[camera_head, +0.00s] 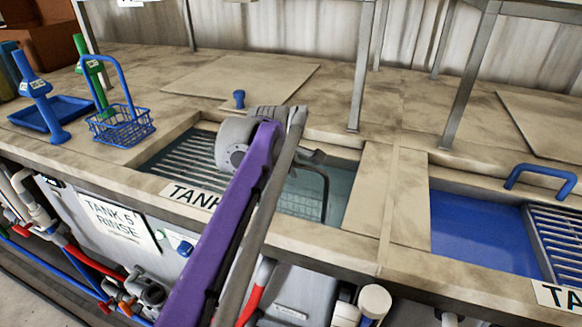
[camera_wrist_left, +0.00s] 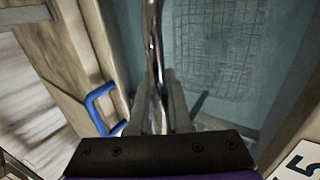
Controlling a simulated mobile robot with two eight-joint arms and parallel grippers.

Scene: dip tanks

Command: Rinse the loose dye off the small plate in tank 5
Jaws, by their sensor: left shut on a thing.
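Tank 5 (camera_head: 345,205) holds clear greenish water, with a slatted metal rack (camera_head: 185,155) on its left side. My left gripper (camera_head: 312,156) is over the tank, shut on a thin metal handle (camera_wrist_left: 153,45). In the head view, a dark wire handle (camera_head: 326,195) runs down from the gripper to a wire basket (camera_head: 300,203) in the water. The basket's mesh (camera_wrist_left: 215,55) shows under water in the left wrist view. I cannot make out the small plate in either view. My right gripper is not in view.
A blue wire basket (camera_head: 120,128), a blue tray (camera_head: 50,112) and green (camera_head: 92,62) and blue (camera_head: 38,95) upright tools stand at the left. A tank of blue liquid (camera_head: 475,232) with a rack (camera_head: 560,235) lies to the right. Metal posts (camera_head: 362,70) rise behind.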

